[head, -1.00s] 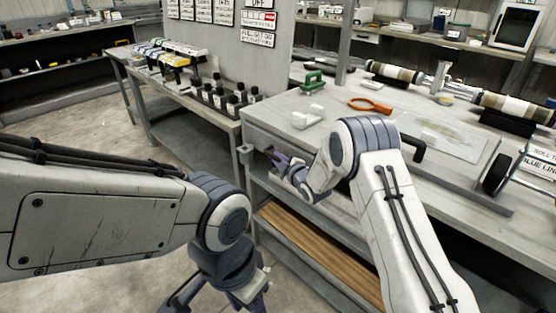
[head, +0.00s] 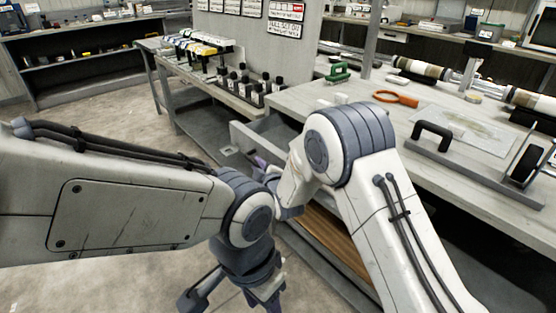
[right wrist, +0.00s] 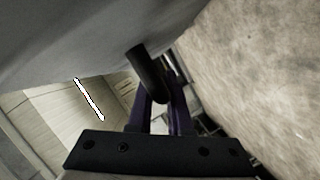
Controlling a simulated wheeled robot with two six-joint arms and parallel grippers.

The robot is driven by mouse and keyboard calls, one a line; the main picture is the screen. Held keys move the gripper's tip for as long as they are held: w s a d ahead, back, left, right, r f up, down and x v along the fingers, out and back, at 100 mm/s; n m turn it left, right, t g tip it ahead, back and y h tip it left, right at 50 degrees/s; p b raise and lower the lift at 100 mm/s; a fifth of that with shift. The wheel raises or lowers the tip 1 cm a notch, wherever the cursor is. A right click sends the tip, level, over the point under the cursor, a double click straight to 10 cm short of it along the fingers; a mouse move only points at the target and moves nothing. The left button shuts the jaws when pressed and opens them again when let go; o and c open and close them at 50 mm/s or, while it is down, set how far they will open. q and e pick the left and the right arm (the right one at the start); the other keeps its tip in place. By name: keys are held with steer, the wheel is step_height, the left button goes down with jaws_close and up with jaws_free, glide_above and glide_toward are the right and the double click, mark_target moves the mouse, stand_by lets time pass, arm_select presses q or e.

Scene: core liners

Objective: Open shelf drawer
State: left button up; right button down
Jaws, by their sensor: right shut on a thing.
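The grey shelf drawer (head: 246,136) is under the top of the workbench and stands partly pulled out, with its dark inside showing. My right gripper (head: 262,164) is at the drawer front, partly hidden by my right arm. In the right wrist view its purple fingers (right wrist: 166,112) are shut on the dark bar handle (right wrist: 146,68), beside the grey drawer front (right wrist: 85,38). My left gripper (head: 268,298) hangs low at the bottom edge, away from the drawer; its fingertips are cut off.
The workbench (head: 315,98) carries a green tool (head: 339,72), an orange ring-shaped tool (head: 396,98) and a plate with a black handle (head: 432,132). A wooden lower shelf (head: 335,240) lies below the drawer. A side table (head: 205,84) holds several dark bottles. Floor is clear at left.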

steer(key=s+a, duration=0.4)
steer(key=shift+s+a, duration=0.3)
steer(key=shift+s, duration=0.05)
steer(key=c, duration=0.8)
jaws_free()
steer(key=shift+c, duration=0.2)
steer(key=v, duration=1)
steer(key=shift+s, duration=0.2)
steer(key=shift+d, duration=0.15)
